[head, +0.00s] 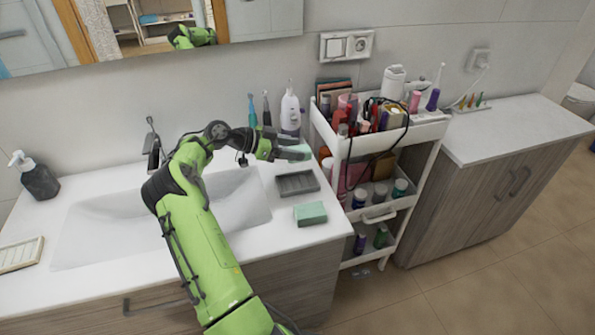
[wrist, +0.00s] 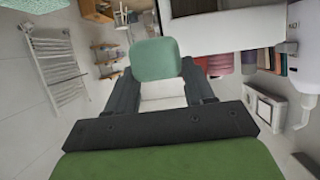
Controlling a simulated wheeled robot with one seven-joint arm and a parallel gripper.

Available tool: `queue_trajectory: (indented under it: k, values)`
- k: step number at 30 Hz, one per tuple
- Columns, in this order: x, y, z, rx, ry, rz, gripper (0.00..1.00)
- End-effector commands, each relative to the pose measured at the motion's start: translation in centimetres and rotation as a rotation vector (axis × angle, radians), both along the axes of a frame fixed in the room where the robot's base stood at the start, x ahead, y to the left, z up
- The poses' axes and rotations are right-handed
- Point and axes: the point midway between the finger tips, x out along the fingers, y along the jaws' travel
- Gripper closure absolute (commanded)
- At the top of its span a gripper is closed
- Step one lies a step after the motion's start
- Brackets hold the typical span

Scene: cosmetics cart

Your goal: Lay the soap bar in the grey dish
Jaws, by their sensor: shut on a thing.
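My gripper (head: 296,149) is shut on a pale green soap bar (head: 301,148), held above the counter just behind the grey dish. In the wrist view the soap bar (wrist: 155,60) sits between the fingertips of my gripper (wrist: 158,75), sticking out past them. The grey dish (head: 297,183) is a ribbed, rectangular tray lying on the counter. It looks empty, and the soap is apart from it.
A green block (head: 310,213) lies on the counter in front of the dish. A white pump bottle (head: 290,110) and toothbrushes (head: 259,108) stand behind my gripper. The sink (head: 235,205) is to the left. A loaded white cart (head: 438,131) stands close on the right.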

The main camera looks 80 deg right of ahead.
Motion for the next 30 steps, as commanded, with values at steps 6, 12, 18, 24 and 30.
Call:
queue_trajectory:
  k: [6, 12, 18, 24, 30]
  values:
    - [0.0, 0.0, -4.3, 0.003, 0.003, 0.001, 0.8]
    - [0.0, 0.0, -7.1, 0.002, 0.002, 0.001, 0.8]
    - [0.0, 0.1, -10.1, 0.0, 0.001, 0.0, 0.85]
    - [0.0, 0.1, -10.1, 0.001, -0.001, 0.001, 0.4]
    - [0.0, 0.1, -10.0, 0.0, 0.0, 0.001, 0.22]
